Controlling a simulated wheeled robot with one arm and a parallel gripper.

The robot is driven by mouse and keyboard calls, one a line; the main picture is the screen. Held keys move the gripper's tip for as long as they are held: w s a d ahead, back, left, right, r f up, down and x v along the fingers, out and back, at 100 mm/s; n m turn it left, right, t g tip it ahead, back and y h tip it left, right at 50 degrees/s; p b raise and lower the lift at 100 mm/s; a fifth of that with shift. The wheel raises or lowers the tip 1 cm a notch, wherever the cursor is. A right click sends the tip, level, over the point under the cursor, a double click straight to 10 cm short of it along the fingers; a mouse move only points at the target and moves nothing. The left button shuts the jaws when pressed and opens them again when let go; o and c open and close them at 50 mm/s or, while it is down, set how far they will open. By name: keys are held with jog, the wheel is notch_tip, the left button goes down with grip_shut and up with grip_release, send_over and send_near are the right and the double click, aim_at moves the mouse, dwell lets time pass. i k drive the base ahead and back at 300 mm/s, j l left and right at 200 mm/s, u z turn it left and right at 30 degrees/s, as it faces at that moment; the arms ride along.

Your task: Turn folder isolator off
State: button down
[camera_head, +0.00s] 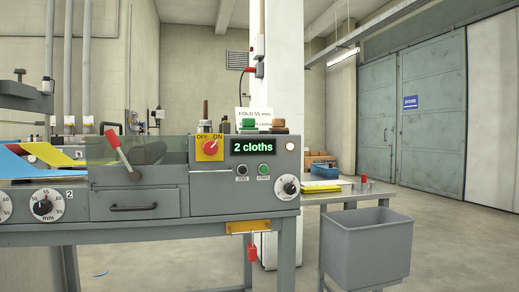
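The folder isolator (210,148) is a red rotary knob on a yellow plate at the top of the grey machine's front panel. OFF is printed at its upper left and ON at its upper right. The knob's pale mark appears to point up and right, toward ON. Beside it on the right, a display (252,146) reads "2 cloths" in lit green letters. My gripper is not in view.
A red-handled lever (117,148) stands tilted left of the isolator. Below the display are two push buttons and a dial (287,187). A red item (252,253) hangs from a yellow bracket (248,227). A grey bin (364,250) stands right; floor beyond is clear.

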aim_at(210, 148)
jog(key=i+j, duration=0.1)
jog(key=j, duration=1.3)
